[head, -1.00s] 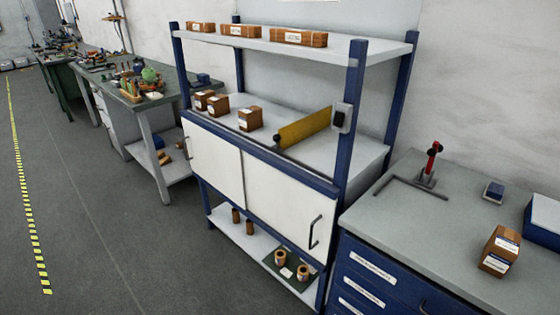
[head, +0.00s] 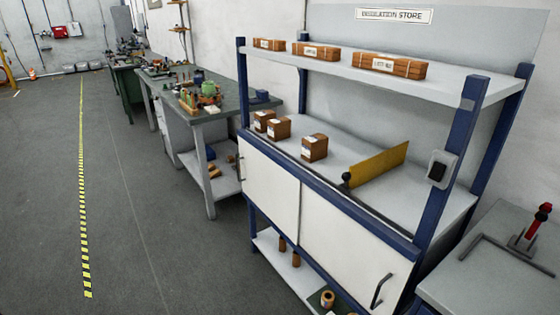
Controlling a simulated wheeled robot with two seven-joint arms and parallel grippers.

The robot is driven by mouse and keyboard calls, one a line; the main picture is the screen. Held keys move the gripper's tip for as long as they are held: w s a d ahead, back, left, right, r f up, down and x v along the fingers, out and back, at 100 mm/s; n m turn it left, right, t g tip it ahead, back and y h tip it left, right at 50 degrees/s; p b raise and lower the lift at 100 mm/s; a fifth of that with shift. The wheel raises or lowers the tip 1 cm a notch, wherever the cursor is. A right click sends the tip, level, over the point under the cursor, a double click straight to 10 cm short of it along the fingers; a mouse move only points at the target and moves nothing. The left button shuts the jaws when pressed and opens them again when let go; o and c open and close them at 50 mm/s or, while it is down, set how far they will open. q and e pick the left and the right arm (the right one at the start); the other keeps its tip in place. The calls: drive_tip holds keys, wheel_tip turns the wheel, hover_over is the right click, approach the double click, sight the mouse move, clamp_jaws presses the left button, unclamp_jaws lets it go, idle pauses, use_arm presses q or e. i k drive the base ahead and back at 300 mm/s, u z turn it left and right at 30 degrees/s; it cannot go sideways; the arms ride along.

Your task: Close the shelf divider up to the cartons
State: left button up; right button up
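The yellow shelf divider (head: 380,164) stands upright across the middle shelf (head: 342,134) of the blue-framed rack. A dark round knob (head: 346,177) is at its front end, by the shelf's front edge. Three brown cartons with white labels stand on the same shelf to the left: the nearest carton (head: 314,148), the middle carton (head: 279,127) and the far-left carton (head: 264,120). A clear gap of bare shelf lies between the nearest carton and the divider. Neither of my grippers is in view.
Several long brown boxes (head: 390,65) lie on the top shelf under the "Insulation Store" sign (head: 394,15). White doors (head: 345,255) close the cabinet below. A grey bench with a red-handled clamp (head: 533,228) is at right; a cluttered workbench (head: 226,112) is at left. The floor (head: 165,235) in front is clear.

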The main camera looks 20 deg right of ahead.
sight(362, 173)
drive_tip(key=u, duration=0.05)
drive_tip(key=i, duration=1.05)
drive_tip(key=z, duration=0.45)
